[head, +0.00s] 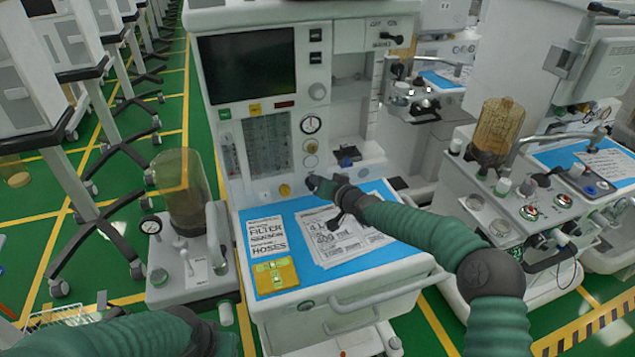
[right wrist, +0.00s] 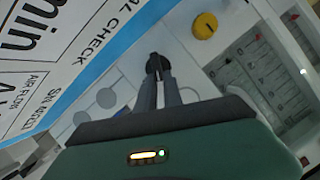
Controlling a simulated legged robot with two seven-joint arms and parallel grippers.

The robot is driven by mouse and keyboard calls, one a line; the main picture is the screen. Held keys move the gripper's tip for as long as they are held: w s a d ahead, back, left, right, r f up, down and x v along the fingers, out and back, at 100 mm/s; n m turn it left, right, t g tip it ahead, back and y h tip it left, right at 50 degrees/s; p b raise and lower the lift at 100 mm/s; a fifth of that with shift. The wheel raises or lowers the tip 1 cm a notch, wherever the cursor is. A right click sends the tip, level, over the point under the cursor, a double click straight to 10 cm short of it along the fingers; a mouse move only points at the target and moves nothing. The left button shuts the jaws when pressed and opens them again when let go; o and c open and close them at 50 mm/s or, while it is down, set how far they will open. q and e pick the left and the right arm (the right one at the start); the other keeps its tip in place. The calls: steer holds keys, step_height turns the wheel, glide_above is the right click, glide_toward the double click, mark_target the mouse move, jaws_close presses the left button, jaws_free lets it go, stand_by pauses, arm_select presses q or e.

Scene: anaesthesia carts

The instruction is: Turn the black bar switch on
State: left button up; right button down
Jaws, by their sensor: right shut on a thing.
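My right gripper (head: 313,183) reaches from the right over the work shelf to the lower front panel of the middle anaesthesia cart (head: 345,155). In the right wrist view, its two grey fingers (right wrist: 160,72) are closed together on a small black part, the black bar switch (right wrist: 154,62), on the pale panel. The fingers cover much of the switch, so its turn angle cannot be told. In the head view the arm and gripper hide it. A yellow knob (head: 285,190) sits left of the gripper; it also shows in the wrist view (right wrist: 205,25). My left arm crosses the bottom left; its gripper is not seen.
The blue-covered shelf (head: 262,218) with printed sheets (head: 340,235) and a yellow box (head: 276,276) lies below my right arm. A pressure gauge (head: 311,124) and dark screen (head: 247,66) are above. A canister (head: 181,185) stands left, another cart (head: 480,215) right.

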steer(key=shift+d+f+m+y+b, duration=0.2)
steer(key=shift+f+m+y+b, duration=0.1)
steer(key=shift+m+b, duration=0.2)
steer(key=c, duration=1.5)
jaws_free()
steer(key=shift+w, duration=0.1)
steer(key=shift+r, duration=0.1)
steer(key=shift+s+d+r, duration=0.1)
steer(key=shift+s, duration=0.2)
steer(key=v, duration=0.8)
steer(key=p+v, duration=0.1)
steer(key=v, duration=0.7)
steer(key=shift+d+f, duration=0.1)
steer(key=shift+f, duration=0.1)
